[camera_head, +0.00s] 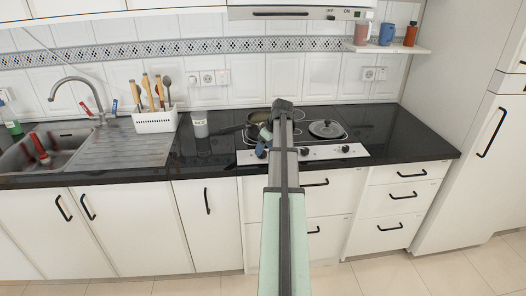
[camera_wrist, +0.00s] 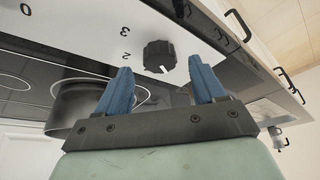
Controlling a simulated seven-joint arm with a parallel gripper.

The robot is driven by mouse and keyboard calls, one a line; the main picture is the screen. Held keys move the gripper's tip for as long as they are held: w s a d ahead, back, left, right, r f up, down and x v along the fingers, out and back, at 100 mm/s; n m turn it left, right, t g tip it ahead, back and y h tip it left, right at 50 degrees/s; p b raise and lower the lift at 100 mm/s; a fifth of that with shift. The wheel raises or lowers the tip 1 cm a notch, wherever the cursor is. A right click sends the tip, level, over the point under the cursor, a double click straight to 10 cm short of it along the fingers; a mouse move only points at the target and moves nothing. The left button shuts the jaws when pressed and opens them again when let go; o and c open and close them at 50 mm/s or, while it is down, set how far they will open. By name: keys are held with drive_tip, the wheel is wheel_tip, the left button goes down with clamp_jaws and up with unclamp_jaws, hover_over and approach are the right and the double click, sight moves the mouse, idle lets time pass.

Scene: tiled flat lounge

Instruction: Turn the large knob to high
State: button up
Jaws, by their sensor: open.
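In the wrist view a black ribbed knob (camera_wrist: 159,55) with a white pointer mark stands on the white control panel (camera_wrist: 75,25). Its mark points to the lower right of the picture. The upside-down numbers 2 and 3 are printed left of it. In the head view my gripper (camera_head: 263,143) is at the left part of the hob's front panel (camera_head: 325,153), where my arm hides part of the panel.
A dark pot (camera_head: 257,117) stands on the black hob behind my gripper; it also shows in the wrist view (camera_wrist: 80,103). A grey lid (camera_head: 327,128) lies at the right of the hob. A grey canister (camera_head: 200,124) and white utensil holder (camera_head: 155,121) stand to the left.

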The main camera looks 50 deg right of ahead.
drive_tip(key=shift+x, duration=1.35)
drive_tip(key=shift+c, duration=0.4)
drive_tip(key=c, duration=1)
